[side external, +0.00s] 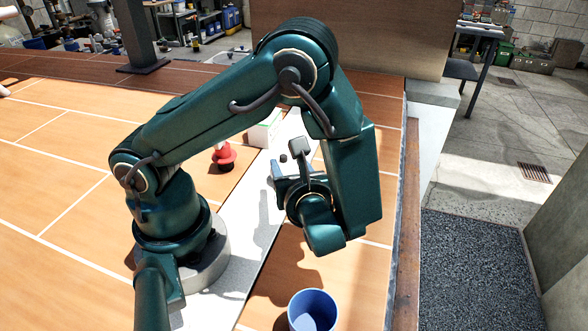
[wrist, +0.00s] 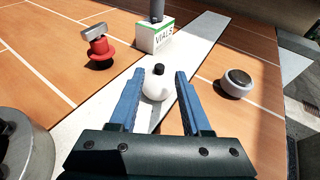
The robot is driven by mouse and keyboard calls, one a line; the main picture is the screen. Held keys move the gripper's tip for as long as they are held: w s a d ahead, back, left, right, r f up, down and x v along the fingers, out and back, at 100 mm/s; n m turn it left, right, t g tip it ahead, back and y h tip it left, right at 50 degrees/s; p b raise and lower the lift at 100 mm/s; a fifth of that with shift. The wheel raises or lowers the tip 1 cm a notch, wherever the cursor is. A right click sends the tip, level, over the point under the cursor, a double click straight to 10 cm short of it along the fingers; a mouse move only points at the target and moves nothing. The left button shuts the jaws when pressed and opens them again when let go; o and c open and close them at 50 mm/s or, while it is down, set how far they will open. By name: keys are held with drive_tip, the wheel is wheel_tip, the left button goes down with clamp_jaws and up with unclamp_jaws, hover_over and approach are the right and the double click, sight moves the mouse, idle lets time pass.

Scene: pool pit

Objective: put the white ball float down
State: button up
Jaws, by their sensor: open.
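The white ball float (wrist: 157,88), a round white body with a black top, sits upright on the pale strip in the wrist view. It lies between the two blue fingers of my gripper (wrist: 160,75), near their tips. The fingers are spread, with a gap on each side of the ball. In the side external view, my gripper (side external: 291,172) is low over the strip. There, a small black knob (side external: 283,158) shows just past the fingers; the white body is mostly hidden.
A white and green vials box (wrist: 157,37) stands beyond the float. A red fitting (wrist: 100,52) is at left, and a round white item with a dark top (wrist: 236,84) at right. A blue cup (side external: 313,311) stands at the front. Bare strip (wrist: 205,38) lies beyond the float.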

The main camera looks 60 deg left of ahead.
drive_tip(key=v, duration=0.6)
drive_tip(key=s+d+r+n+t+h, duration=0.2)
drive_tip(key=r+n+h, duration=0.6)
drive_tip(key=n+h, duration=0.6)
drive_tip(key=s+d+n, duration=0.1)
drive_tip(key=s+n, duration=0.1)
drive_tip(key=n, duration=0.4)
drive_tip(key=shift+r+n, duration=0.4)
